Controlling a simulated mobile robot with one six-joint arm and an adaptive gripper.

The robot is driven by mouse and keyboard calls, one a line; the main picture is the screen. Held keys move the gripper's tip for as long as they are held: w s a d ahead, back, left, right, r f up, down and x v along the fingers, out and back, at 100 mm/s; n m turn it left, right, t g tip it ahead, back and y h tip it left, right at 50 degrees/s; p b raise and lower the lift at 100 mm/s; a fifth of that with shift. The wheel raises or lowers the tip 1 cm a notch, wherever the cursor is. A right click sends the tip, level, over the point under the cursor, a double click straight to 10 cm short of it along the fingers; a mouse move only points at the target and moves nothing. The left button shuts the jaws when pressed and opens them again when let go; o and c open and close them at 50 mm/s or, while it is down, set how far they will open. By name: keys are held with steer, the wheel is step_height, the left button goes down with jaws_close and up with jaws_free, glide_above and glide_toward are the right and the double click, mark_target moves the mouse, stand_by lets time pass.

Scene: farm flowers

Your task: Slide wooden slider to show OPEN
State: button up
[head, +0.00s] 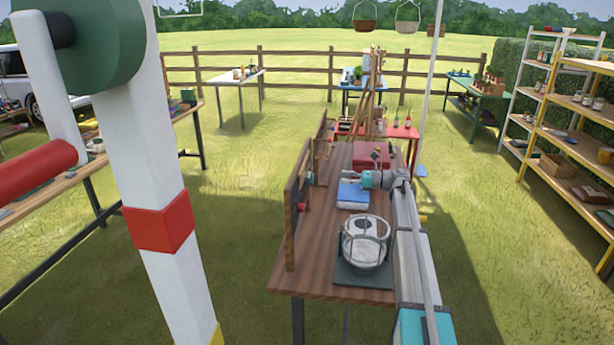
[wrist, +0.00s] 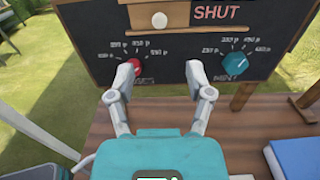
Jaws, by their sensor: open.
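The wooden slider (wrist: 150,15), a pale block with a round knob (wrist: 160,19), is at the top of the wrist view, cut off by the frame edge. It sits on a dark board (wrist: 100,20), just left of the word SHUT (wrist: 216,12). The word OPEN is not in sight. My gripper (wrist: 159,71) is open and empty, pointing at the board below the slider. Its fingers do not touch the slider. In the head view, the board (head: 297,210) stands edge-on left of my gripper (head: 366,180), and the slider cannot be made out.
A red dial (wrist: 134,68) shows right behind my left finger, and a teal dial (wrist: 235,64) is to the right. A blue book-like object (wrist: 296,158) lies on the wooden table (head: 322,270). A round caged pot (head: 365,242) stands on the table's near end.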

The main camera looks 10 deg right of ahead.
mark_target(309, 175)
steer(key=x, duration=1.3)
steer(key=shift+w+a, duration=0.1)
jaws_close()
